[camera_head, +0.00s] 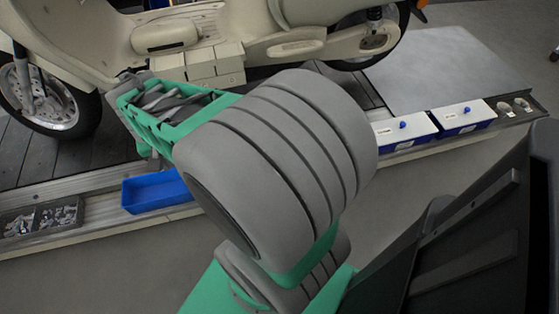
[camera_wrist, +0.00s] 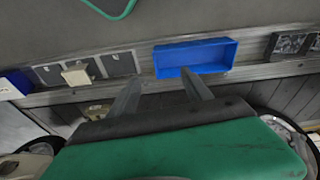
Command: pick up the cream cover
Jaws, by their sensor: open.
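A small cream square piece, which looks like the cream cover (camera_wrist: 77,76), lies among dark square compartments along the conveyor edge in the wrist view. In the head view my arm hides that stretch. My gripper (camera_wrist: 159,64) is open and empty, its two grey fingers apart in front of the edge strip. The cream piece is to the left of the fingers in the wrist view, apart from them.
An open blue bin (camera_head: 155,190) sits on the edge; it is close beyond my fingers in the wrist view (camera_wrist: 196,57). A bolt tray (camera_head: 42,219) stands farther left. Two white-lidded blue boxes (camera_head: 403,131) (camera_head: 462,116) are right. A cream scooter (camera_head: 285,40) stands behind.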

